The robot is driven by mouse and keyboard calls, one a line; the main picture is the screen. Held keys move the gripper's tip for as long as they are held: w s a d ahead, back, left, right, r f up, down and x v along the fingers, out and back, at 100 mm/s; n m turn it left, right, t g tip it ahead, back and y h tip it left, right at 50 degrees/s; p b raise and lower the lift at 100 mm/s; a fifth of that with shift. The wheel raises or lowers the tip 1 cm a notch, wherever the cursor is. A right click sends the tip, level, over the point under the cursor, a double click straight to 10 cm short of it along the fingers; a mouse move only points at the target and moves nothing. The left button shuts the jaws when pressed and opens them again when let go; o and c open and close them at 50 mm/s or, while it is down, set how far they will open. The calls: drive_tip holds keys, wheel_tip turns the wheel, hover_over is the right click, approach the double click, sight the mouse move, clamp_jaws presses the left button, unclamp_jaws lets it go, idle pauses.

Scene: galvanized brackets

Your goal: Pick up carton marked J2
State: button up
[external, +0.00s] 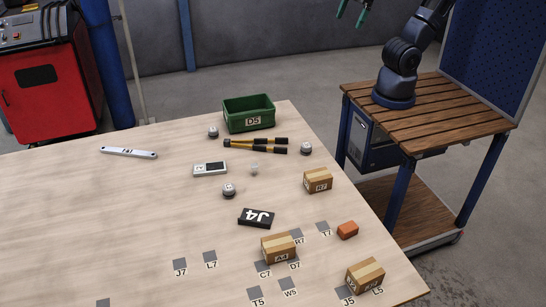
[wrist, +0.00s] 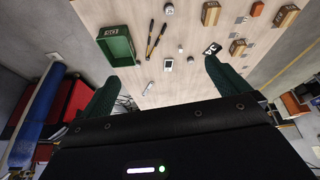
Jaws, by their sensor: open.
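Three tan cartons with printed labels stand on the table. One is at the near right corner (external: 366,273), with a label I cannot read clearly. One marked A4 (external: 278,247) stands left of it, and one whose label seems to end in 7 (external: 318,180) is farther back. No J2 is clearly legible. The wrist view shows cartons at upper right (wrist: 287,15), right of centre (wrist: 238,47) and top (wrist: 210,13). My gripper (external: 352,12) is high at the top edge of the external view, apart from all cartons. Its green fingers (wrist: 162,88) are spread and empty.
A green bin D5 (external: 249,114), pliers-like tool (external: 256,145), wrench (external: 128,152), white device (external: 210,169), black J4 block (external: 256,217) and orange block (external: 347,230) lie on the table (external: 80,220). Small round objects and grey labelled squares are scattered there. The table's left side is mostly clear.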

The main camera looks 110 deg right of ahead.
drive_tip(key=w+a+n+g, duration=0.1)
drive_tip(key=w+a+n, duration=0.2)
drive_tip(key=w+a, duration=0.45)
drive_tip(key=w+a+n, duration=0.2)
drive_tip(key=w+a, duration=0.3)
drive_tip(key=w, duration=0.5)
drive_tip(key=w+a+f+n+g, duration=0.1)
drive_tip(key=w+a+f+n, duration=0.25)
drive_tip(key=w+a, duration=0.45)
drive_tip(key=w+a+f+n+g, duration=0.1)
drive_tip(key=w+a+f+n, duration=0.2)
drive_tip(key=a, duration=0.9)
drive_tip(key=n+g, duration=0.1)
drive_tip(key=n, duration=0.5)
hover_over(363, 265)
drive_tip(key=f, duration=3.3)
drive_tip(key=shift+w+d, duration=0.15)
drive_tip(key=shift+w, duration=0.05)
drive_tip(key=shift+s+f+n, duration=0.1)
drive_tip(key=shift+f+n, duration=0.15)
drive_tip(key=shift+f, duration=0.35)
drive_tip(key=f, duration=0.9)
drive_tip(key=shift+a+f, duration=0.2)
drive_tip(key=shift+f, duration=0.2)
